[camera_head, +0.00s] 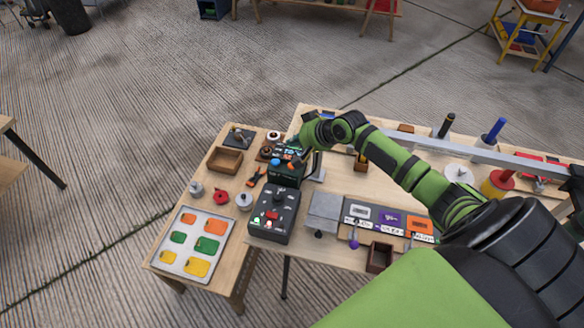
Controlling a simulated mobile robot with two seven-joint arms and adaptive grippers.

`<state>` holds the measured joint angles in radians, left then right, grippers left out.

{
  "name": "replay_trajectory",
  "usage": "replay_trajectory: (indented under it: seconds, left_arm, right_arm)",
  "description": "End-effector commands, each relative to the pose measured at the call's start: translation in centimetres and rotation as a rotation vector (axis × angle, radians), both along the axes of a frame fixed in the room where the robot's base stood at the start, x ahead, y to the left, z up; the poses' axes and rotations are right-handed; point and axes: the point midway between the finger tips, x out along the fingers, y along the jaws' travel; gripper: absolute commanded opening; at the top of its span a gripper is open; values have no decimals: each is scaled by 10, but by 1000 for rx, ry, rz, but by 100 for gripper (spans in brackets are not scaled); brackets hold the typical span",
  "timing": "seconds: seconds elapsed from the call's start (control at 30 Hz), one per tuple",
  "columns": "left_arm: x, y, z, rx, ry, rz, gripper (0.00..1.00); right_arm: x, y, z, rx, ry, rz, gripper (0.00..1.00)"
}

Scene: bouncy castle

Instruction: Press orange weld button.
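A dark box with a green-lit panel (285,174) stands on the table at the middle of the head view. A small orange spot shows on its top beside a blue knob, close to my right gripper. I cannot read a label there, so I cannot tell for sure that it is the weld button. My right gripper (305,156) points down at the right side of this box's top. It is small and dark, and its fingers are not clear. Whether it touches the box cannot be told. My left gripper is not in view.
A grey control box with a red switch (273,215) stands in front. A white tray with coloured plates (192,242) lies left. A wooden box (225,160), a red knob (221,197) and an orange-handled tool (257,177) are nearby. A grey block (324,211) stands right.

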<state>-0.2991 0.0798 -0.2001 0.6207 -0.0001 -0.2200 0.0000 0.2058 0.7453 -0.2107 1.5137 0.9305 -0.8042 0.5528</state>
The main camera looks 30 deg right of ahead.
Motion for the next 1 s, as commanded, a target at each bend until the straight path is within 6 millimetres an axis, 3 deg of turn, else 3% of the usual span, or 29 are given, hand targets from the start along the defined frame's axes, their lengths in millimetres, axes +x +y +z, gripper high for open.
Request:
replay_trajectory:
  seconds: [0.03, 0.3, 0.57, 1.0]
  left_arm:
    - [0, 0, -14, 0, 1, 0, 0]
    - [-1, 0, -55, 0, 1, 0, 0]
    - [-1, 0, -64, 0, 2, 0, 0]
    - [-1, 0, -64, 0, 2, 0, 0]
  right_arm:
    - [0, 0, -13, -1, 1, 1, 0]
    - [0, 0, -50, -1, 0, 0, 0]
    - [0, 0, -69, 0, 1, 1, 0]
    - [0, 0, -69, 0, 1, 1, 0]
